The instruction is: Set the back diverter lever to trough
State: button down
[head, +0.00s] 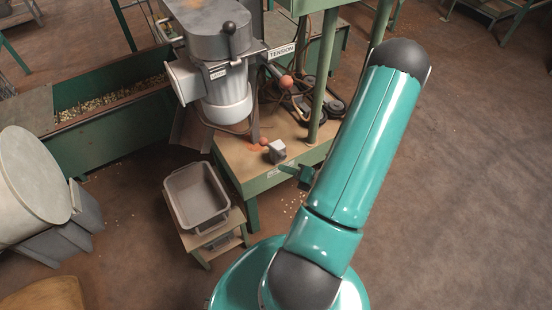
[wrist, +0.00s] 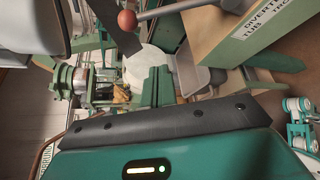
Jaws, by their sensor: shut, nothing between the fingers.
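In the head view, one orange-red ball (head: 263,141) shows near the table's front edge, by a small metal block (head: 277,152), and another (head: 286,81) farther back. I cannot tell which is the back diverter's knob. My gripper (head: 297,171) is beside the table's front edge, partly hidden by my arm. Its shut, empty green fingers (wrist: 157,84) are apart from the knob in the wrist view.
A grey tub (head: 197,196) rests on a low stand left of the green table (head: 240,172). A green trough (head: 110,118) holding nuts lies behind it. A grey hopper machine (head: 222,70) stands over the table. A pale round container (head: 32,180) is at left. Floor at right is clear.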

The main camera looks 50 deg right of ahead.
aim_at(273, 150)
jog(key=x, duration=0.9)
jog(key=d+r, duration=0.2)
jog(key=d, duration=0.1)
jog(key=shift+w+d, duration=0.1)
jog(key=shift+d, duration=0.1)
jog(key=shift+d+r, duration=0.1)
jog(key=shift+d, duration=0.1)
jog(key=shift+d+r+m+y, duration=0.1)
jog(key=shift+d+m+y, duration=0.05)
jog(key=shift+m+y, duration=0.15)
jog(key=s+d+m+t+y, duration=0.1)
jog(key=s+d+m+t, duration=0.2)
jog(key=d+m, duration=0.4)
jog(key=shift+d+t, duration=0.6)
jog(key=shift+d, duration=1.1)
